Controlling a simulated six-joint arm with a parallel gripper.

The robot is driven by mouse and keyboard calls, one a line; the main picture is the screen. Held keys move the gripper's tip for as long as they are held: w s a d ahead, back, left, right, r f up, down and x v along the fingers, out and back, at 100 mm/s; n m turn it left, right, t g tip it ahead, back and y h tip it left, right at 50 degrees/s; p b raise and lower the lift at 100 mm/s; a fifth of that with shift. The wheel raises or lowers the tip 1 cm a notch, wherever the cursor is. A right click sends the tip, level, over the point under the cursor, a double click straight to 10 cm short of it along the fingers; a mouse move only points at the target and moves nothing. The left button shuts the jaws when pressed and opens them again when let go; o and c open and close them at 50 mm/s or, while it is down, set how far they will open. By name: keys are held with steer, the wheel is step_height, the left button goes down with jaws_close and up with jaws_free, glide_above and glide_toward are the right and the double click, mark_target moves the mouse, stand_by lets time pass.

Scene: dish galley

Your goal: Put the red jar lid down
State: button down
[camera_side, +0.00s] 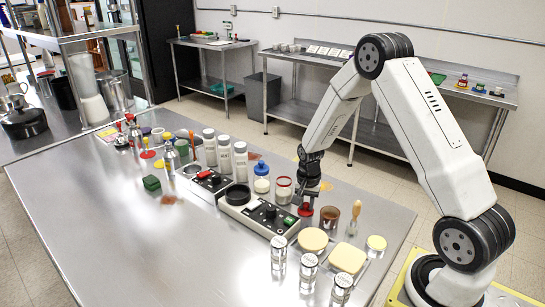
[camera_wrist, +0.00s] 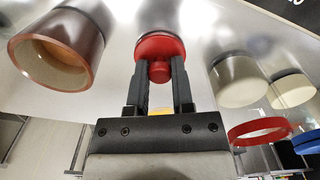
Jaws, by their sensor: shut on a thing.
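The red jar lid (camera_side: 306,211) is in my gripper (camera_side: 307,200), low over the steel counter (camera_side: 120,230). In the wrist view the lid (camera_wrist: 160,44) is round with a red knob, and the two black fingers of my gripper (camera_wrist: 160,78) are shut on that knob. I cannot tell whether the lid touches the counter. A clear jar with a red rim (camera_side: 283,190) stands just left of my gripper; its red rim (camera_wrist: 258,131) shows at the lower right of the wrist view.
A brown glass cup (camera_side: 329,217) stands close right of the lid, with a brush (camera_side: 354,218) beyond. A blue-lidded jar (camera_side: 261,180), white bottles (camera_side: 241,165) and a black-and-white control box (camera_side: 257,213) lie left. Cream round pads (camera_side: 313,240) and metal-topped shakers (camera_side: 279,253) are nearer the front.

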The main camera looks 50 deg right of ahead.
mark_target(306, 203)
steer(key=shift+f, duration=0.15)
steer(key=shift+c, duration=2.4)
jaws_free()
steer(key=shift+r, duration=0.2)
step_height(306, 203, up, 12)
steer(key=s+a+n+t, duration=0.1)
steer(key=s+a+n, duration=0.4)
steer(key=a, duration=0.3)
steer(key=s+a+n+t, duration=0.1)
steer(key=s+a+n, duration=0.5)
steer(key=a+n, duration=0.2)
steer(key=shift+s+a+r+n+t, duration=0.2)
steer(key=shift+a+r+n+t, duration=0.15)
steer(key=shift+a, duration=0.15)
